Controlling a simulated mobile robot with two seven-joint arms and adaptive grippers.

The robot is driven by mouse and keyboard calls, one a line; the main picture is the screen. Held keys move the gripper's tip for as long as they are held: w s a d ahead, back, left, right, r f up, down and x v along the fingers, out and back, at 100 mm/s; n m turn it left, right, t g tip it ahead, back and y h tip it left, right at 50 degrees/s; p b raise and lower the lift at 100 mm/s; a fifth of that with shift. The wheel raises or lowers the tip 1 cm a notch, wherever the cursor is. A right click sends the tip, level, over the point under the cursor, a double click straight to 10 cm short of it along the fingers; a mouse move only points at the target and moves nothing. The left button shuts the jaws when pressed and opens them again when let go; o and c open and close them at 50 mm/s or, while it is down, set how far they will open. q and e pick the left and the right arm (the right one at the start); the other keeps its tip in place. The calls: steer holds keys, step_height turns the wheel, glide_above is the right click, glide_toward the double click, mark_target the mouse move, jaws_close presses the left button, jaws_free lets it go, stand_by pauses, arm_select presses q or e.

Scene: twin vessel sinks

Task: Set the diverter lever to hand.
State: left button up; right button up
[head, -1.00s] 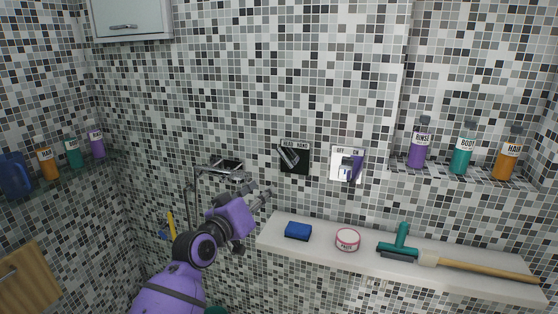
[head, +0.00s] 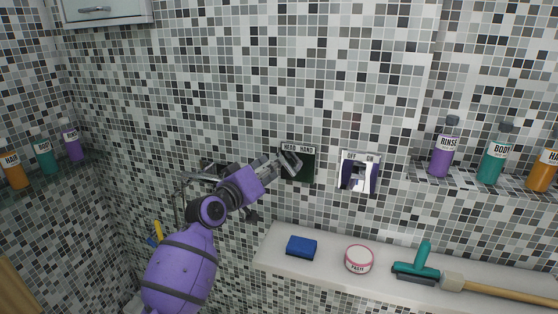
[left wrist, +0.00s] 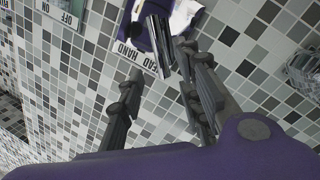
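The diverter is a dark square plate (head: 305,168) on the tiled wall, labelled HEAD at left and HAND at right. Its metallic lever (head: 291,161) lies on the left, under HEAD. My left gripper (head: 280,164) is at the left of the plate, by the lever. In the left wrist view its fingers (left wrist: 162,62) are spread, with the lever (left wrist: 159,38) near and between the tips. I cannot tell whether they touch it. The HEAD HAND label (left wrist: 140,60) is partly covered there. My right gripper is not in view.
An OFF/ON valve plate (head: 359,172) is right of the diverter. The ledge (head: 330,270) below holds a blue sponge (head: 301,247), a round tin (head: 359,259) and a green squeegee (head: 418,264). Bottles stand on a right shelf (head: 470,180). A wall cabinet (head: 105,10) is upper left.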

mark_target(287, 162)
arm_select(q)
steer(key=x, duration=0.4)
steer(key=shift+w+f, duration=0.2)
steer(key=shift+w, duration=0.05)
jaws_close()
